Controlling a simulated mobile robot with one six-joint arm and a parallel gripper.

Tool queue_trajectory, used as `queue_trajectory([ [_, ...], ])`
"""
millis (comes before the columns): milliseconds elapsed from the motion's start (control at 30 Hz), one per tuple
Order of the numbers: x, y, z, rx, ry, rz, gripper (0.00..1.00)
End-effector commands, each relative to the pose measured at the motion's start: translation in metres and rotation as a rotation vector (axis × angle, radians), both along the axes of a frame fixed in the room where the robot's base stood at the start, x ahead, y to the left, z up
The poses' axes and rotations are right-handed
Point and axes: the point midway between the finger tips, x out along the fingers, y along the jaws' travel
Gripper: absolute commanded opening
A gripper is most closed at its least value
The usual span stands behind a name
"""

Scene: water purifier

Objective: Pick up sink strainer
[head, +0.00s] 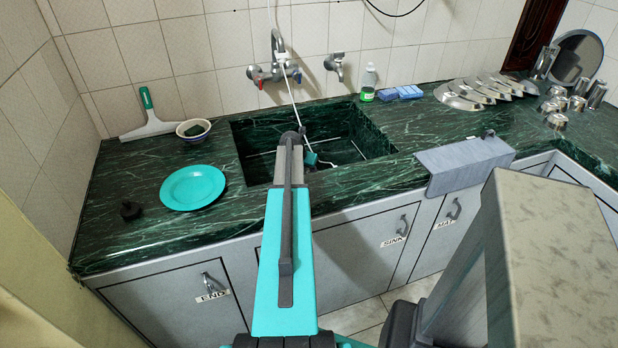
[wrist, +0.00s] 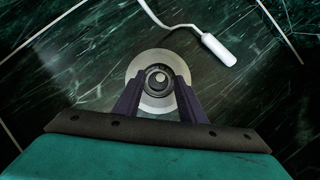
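The sink strainer (wrist: 158,78) shows in the wrist view as a pale metal disc with a dark round centre and a small knob. It lies on the green marble sink floor. My gripper (wrist: 158,86) is above it, with its two dark fingers apart, one on each side of the dark centre. The fingers cover parts of the disc's lower left and right. I cannot tell whether they touch it. In the head view my gripper is down in the sink (head: 365,130), mostly hidden by my arm, and the strainer is hidden there.
A white hose (wrist: 178,25) hangs from the tap (head: 280,62) into the sink, its end (wrist: 218,49) close to the strainer. A turquoise plate (head: 193,187) and a bowl (head: 186,130) stand left of the sink. A soap bottle (head: 368,84) and blue sponges (head: 400,92) are behind right.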

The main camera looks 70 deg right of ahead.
Motion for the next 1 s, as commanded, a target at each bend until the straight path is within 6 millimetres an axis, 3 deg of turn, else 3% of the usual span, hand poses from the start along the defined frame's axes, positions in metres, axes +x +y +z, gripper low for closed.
queue_trajectory([
  [200,-0.0007,-0.0061,-0.0107,-0.001,0.0,-0.001,0.37],
  [700,-0.0002,-0.0056,-0.0103,-0.001,0.0,0.0,0.37],
  [733,-0.0002,-0.0056,-0.0103,-0.001,0.0,0.0,0.35],
  [933,0.0,-0.0055,-0.0102,-0.001,0.0,0.0,0.01],
  [1000,0.0,-0.0055,-0.0102,-0.001,0.0,0.0,0.0],
])
